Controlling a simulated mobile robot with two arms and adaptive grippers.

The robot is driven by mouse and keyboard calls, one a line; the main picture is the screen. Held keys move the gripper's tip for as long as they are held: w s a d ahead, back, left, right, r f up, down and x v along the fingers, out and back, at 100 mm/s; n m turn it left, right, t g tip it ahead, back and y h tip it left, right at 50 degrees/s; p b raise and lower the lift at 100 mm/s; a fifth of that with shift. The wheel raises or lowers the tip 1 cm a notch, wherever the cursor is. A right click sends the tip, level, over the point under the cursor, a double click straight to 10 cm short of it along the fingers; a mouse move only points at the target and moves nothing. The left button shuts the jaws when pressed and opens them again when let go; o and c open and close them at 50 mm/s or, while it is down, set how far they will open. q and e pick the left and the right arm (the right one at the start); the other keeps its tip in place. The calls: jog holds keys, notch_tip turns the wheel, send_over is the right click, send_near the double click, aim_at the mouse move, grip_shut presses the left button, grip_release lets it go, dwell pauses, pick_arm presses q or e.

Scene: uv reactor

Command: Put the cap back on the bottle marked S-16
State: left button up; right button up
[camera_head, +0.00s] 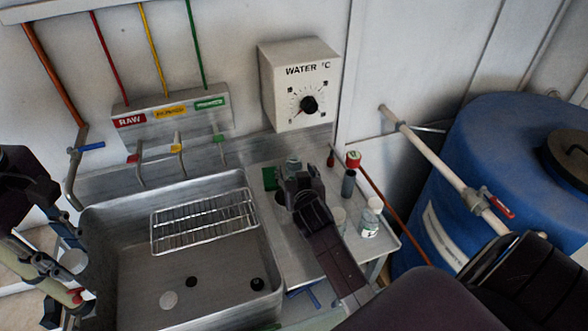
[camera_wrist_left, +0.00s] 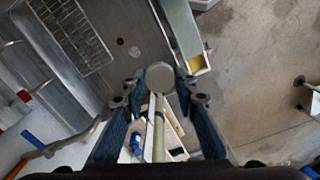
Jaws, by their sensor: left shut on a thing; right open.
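A pale round cap (camera_wrist_left: 160,77) sits between the fingertips of my left gripper (camera_wrist_left: 168,82), which is shut on it. In the head view the cap (camera_head: 73,262) shows as a pale disc beside the sink's left wall. My right gripper (camera_head: 293,178) is open, at a clear bottle (camera_head: 292,163) on the steel drainboard and partly hiding it; whether it touches the bottle cannot be told. The labels are too small to read, so S-16 cannot be picked out.
The sink (camera_head: 135,270) holds a wire rack (camera_head: 205,220); taps (camera_head: 178,149) rise behind it. A dark cylinder (camera_head: 348,184), a red-topped item (camera_head: 353,160) and a green item (camera_head: 269,178) stand on the drainboard (camera_head: 310,258). A blue barrel (camera_head: 500,130) and pipe (camera_head: 430,155) lie right.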

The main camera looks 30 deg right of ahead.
jog(key=shift+w+d+f, duration=0.1)
jog(key=shift+w, duration=0.05)
jog(key=c, duration=1.2)
jog(key=shift+c, duration=0.9)
jog(key=shift+r, duration=0.25)
